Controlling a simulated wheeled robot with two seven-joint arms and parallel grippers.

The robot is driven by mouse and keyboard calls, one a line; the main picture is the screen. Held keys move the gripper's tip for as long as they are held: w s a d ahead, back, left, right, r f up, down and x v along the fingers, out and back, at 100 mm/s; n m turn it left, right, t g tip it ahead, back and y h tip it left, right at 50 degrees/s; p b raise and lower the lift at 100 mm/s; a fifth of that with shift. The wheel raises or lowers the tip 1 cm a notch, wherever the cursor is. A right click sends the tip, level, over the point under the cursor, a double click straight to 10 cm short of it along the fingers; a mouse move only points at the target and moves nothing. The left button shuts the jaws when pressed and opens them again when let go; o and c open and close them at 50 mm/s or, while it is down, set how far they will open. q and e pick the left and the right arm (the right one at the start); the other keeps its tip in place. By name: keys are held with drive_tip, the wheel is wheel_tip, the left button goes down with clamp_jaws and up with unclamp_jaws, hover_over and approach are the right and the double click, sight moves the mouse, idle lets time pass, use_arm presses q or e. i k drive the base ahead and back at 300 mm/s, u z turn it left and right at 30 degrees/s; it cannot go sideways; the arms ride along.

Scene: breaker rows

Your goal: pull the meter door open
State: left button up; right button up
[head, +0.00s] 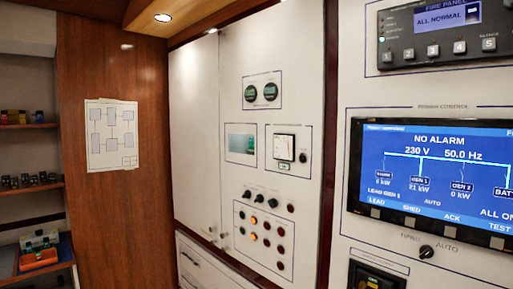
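A tall white panel with meters (307,85) stands in the middle of the head view and looks closed. It carries two round dark gauges (260,92), a greenish screen (241,143), a square white analog meter (284,147), a row of black knobs and rows of small coloured lamps (253,235). A plain white door panel (195,130) adjoins it on the left, also closed. A small pale handle (209,234) sits low near the seam between the two. I cannot tell which panel the handle belongs to. Neither of my grippers is in view.
On the right is a power control screen (433,180) reading NO ALARM, with a fire panel (440,33) above it. A wooden wall with a paper diagram (111,134) is on the left, beside shelves holding an orange bin (39,259). White drawers (205,270) sit below the doors.

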sight(271, 61)
drive_tip(key=u, duration=0.35)
drive_tip(key=i, duration=0.45)
drive_tip(key=u, duration=0.9)
drive_tip(key=i, duration=1.25)
drive_tip(key=z, duration=0.1)
